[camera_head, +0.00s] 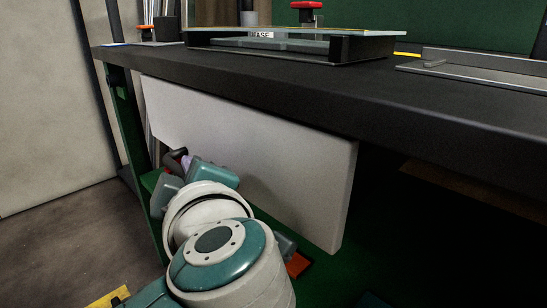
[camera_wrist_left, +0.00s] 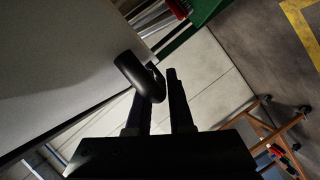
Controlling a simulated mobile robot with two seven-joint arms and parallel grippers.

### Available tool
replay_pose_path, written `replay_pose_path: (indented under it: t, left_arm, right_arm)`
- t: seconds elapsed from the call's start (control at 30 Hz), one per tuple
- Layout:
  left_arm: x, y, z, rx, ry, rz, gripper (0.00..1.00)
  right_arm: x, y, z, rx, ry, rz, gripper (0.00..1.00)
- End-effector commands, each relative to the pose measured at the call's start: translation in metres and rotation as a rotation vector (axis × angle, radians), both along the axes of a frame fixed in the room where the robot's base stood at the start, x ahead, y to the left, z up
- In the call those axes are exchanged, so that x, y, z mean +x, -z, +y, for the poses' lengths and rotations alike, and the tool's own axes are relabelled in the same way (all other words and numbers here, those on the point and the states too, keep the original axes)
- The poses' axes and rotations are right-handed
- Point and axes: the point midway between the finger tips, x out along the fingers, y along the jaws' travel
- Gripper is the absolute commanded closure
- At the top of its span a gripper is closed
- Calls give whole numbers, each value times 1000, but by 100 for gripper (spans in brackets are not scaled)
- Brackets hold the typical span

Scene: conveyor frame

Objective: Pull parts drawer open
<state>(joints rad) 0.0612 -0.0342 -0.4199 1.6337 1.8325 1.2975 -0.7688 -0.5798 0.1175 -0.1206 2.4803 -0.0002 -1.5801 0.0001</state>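The drawer shows a wide pale grey front panel (camera_head: 262,150) below the dark bench top in the head view. The panel also fills the upper left of the left wrist view (camera_wrist_left: 50,50). A thick black curved handle (camera_wrist_left: 138,72) stands out from it there. My right gripper is in neither view.
The dark bench top (camera_head: 240,80) overhangs the panel. It carries a glass-topped fixture (camera_head: 365,47) with a red button (camera_head: 306,7) behind and a metal bracket (camera_head: 480,65) at right. Green bench frame surrounds the panel. A wooden cart (camera_wrist_left: 280,130) stands on the floor in the wrist view.

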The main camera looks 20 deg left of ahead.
Motion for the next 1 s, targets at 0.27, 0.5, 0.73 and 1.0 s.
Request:
replay_pose_path:
  t: [0.27,0.5,0.73,1.0]
  left_arm:
    - [0,0,0,-1,-1,1,100]
    - [0,1,0,0,0,1,100]
    - [0,1,0,0,-1,2,100]
    - [0,2,1,0,-1,3,100]
  right_arm:
    - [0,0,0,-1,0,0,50]
    - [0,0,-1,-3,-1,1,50]
    - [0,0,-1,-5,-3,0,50]
    - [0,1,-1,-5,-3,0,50]
